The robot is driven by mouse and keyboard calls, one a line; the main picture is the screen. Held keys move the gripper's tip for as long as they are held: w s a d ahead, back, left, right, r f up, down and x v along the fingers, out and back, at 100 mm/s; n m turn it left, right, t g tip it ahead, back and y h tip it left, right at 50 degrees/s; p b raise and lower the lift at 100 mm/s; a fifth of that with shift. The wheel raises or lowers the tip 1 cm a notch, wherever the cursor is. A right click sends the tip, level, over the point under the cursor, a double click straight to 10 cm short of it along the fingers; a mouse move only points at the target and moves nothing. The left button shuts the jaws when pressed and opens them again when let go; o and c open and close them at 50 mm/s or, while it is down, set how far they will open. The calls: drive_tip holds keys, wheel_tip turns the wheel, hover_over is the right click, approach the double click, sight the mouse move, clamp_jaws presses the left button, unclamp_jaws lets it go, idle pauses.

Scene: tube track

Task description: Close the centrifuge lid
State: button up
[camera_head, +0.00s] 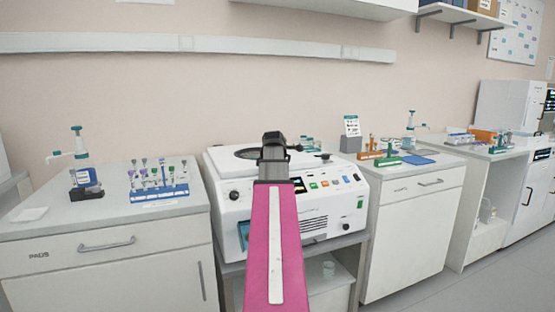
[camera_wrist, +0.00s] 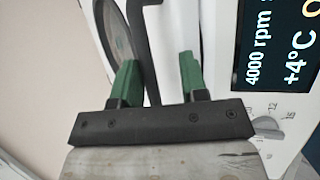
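The white centrifuge (camera_head: 330,205) stands on a low grey stand in the middle of the head view. Its lid, with a dark oval window (camera_head: 245,153), looks low and nearly flat on top, but my arm covers much of it and I cannot tell whether it is fully down. My gripper (camera_head: 273,138) is over the lid's front middle. In the wrist view my gripper (camera_wrist: 158,75) has its green fingers apart. A black bar (camera_wrist: 147,50), perhaps the lid handle, shows between them; contact is not clear. The oval window (camera_wrist: 117,40) lies beside the left finger.
The centrifuge display (camera_wrist: 275,45) reads 4000 rpm and +4°C. A tube rack (camera_head: 160,188) and a pump bottle (camera_head: 84,177) stand on the left cabinet. A green rack (camera_head: 388,160) and blue pad (camera_head: 418,160) lie on the right cabinet. A wall rail (camera_head: 190,43) runs behind.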

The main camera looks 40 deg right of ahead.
drive_tip(key=shift+r, duration=0.1)
drive_tip(key=v, duration=1)
drive_tip(key=shift+s+a, duration=0.25)
drive_tip(key=shift+r, duration=0.1)
